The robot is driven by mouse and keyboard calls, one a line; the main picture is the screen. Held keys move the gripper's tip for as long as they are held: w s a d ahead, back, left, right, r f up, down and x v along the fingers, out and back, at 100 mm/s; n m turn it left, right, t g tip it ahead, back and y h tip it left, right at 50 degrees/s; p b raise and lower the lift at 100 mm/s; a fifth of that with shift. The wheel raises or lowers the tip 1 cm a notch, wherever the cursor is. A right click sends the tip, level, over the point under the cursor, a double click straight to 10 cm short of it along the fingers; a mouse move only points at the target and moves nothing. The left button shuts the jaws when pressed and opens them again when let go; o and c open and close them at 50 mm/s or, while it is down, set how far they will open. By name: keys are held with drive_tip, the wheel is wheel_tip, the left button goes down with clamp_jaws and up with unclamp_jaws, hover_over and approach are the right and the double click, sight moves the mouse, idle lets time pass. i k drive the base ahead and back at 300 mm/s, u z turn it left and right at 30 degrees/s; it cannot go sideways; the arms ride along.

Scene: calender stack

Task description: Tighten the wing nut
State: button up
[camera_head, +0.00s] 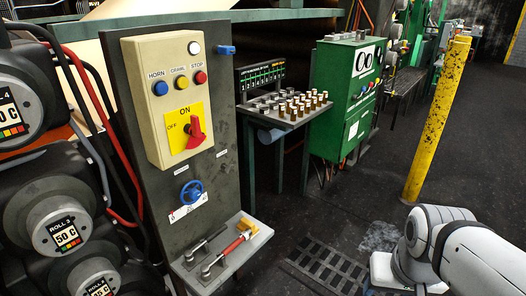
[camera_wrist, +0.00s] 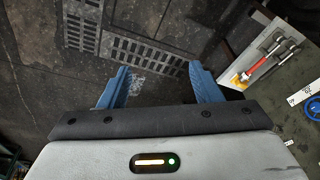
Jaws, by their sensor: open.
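My gripper (camera_wrist: 160,86) shows in the wrist view with its two blue fingers wide apart and nothing between them. Beyond the fingers are dark floor and a metal grate. In the head view my arm is at the lower right, well away from the grey panel (camera_head: 138,92); the fingers do not show there. I cannot make out a wing nut for certain. A small blue fitting (camera_head: 226,50) sticks out at the panel's upper right edge, too small to identify. A blue handwheel (camera_head: 192,192) sits low on the panel; part of it shows in the wrist view (camera_wrist: 312,107).
A beige switch box (camera_head: 166,95) has a red rotary switch. A green cabinet (camera_head: 340,95) and a yellow post (camera_head: 437,120) stand behind. The floor between is clear.

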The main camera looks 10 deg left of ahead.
sight(228, 168)
drive_tip(key=k, duration=1)
drive_tip(key=z, duration=1.75)
drive_tip(key=i, duration=0.95)
drive_tip(key=u, duration=2.2)
drive_tip(key=i, duration=1)
drive_tip(key=z, duration=0.05)
